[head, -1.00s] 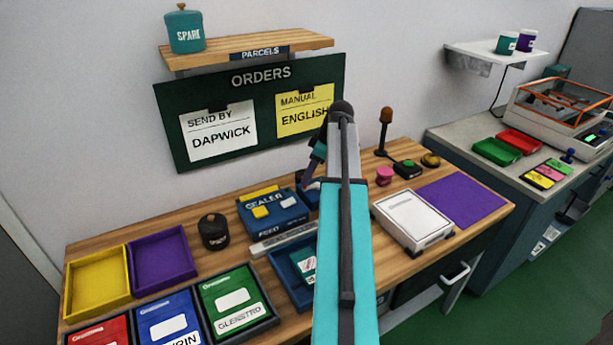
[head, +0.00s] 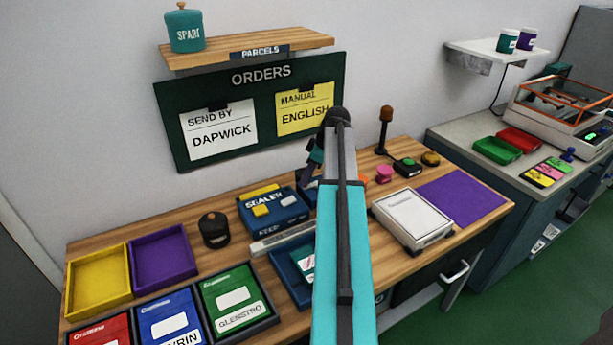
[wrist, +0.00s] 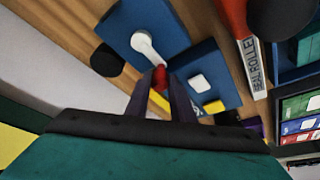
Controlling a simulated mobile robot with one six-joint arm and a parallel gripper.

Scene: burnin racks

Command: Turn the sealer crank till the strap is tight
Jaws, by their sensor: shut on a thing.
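The blue sealer (head: 268,222) stands on the wooden bench, with yellow and white patches on top. In the wrist view the sealer (wrist: 197,62) shows beside a second blue block (wrist: 122,28) that carries the white crank arm (wrist: 146,42). The crank's red knob (wrist: 159,76) sits between the fingertips of my gripper (wrist: 160,84), which is shut on it. In the head view my gripper (head: 309,176) is at the sealer's right end, and my arm hides most of the crank. I cannot make out the strap or how tight it is.
A pale seal roller (head: 283,239) lies in front of the sealer. A black pot (head: 214,230) stands left of it. A blue tray (head: 285,266) and a white box (head: 411,217) are nearby. The order board (head: 250,115) hangs behind.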

